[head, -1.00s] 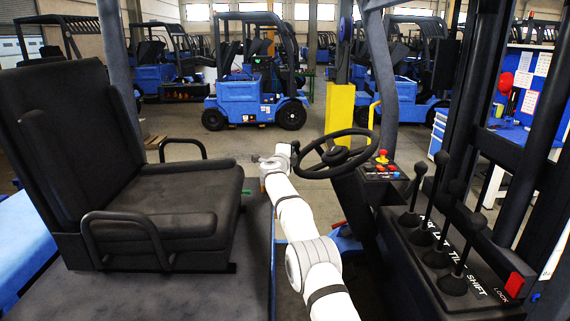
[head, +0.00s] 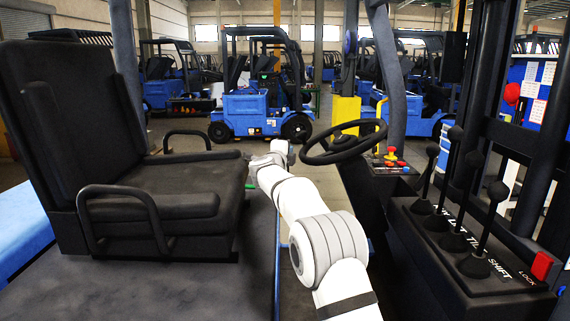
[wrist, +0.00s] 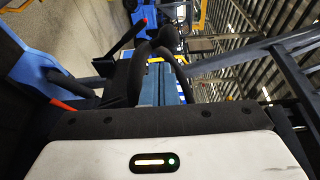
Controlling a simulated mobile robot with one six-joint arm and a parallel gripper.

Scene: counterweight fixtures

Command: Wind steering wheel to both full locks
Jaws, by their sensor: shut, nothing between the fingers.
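The black steering wheel (head: 343,143) stands on its dark column right of centre in the head view, seen nearly edge-on, its rim whole. The white end of my arm with my gripper (head: 280,149) is just left of the rim, with a narrow gap between them in the picture. My fingers are hard to make out there; the gripper is shut and holds nothing. In the wrist view my white wrist housing and dark gripper body fill the bottom. Dark curved shapes (wrist: 137,72) rise beyond it; I cannot tell whether they belong to the wheel.
A black seat (head: 165,190) with tubular armrests is left of my arm. A control panel (head: 391,164) with a red knob is right of the wheel. Several tall black levers (head: 484,225) stand at the right. Blue forklifts (head: 258,108) are parked behind.

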